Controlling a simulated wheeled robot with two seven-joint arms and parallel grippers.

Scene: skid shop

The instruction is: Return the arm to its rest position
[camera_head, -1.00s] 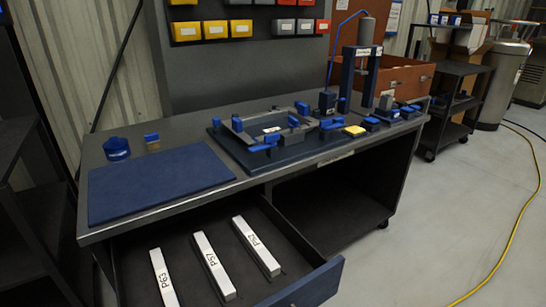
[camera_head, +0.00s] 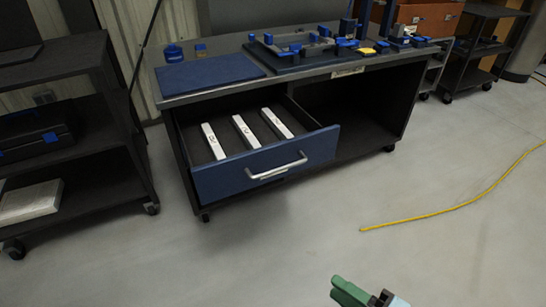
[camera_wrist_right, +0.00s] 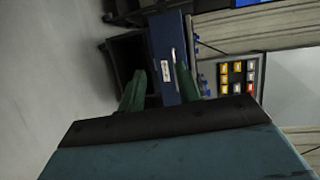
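My right gripper (camera_head: 348,288) shows at the bottom edge of the head view, with green fingers and part of its dark and teal body. It is over the open floor, well apart from the workbench. In the right wrist view the two green fingers of the gripper (camera_wrist_right: 160,88) stand apart with nothing between them; the bench lies some way beyond. The rest of my right arm is outside the head view. My left gripper is in neither view.
The workbench (camera_head: 370,66) has its blue-fronted drawer (camera_head: 268,166) pulled out, holding three labelled white bars (camera_head: 246,132). A dark shelf rack (camera_head: 98,130) stands at left. A yellow cable (camera_head: 450,208) lies on the floor at right. The floor (camera_head: 260,255) before the bench is clear.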

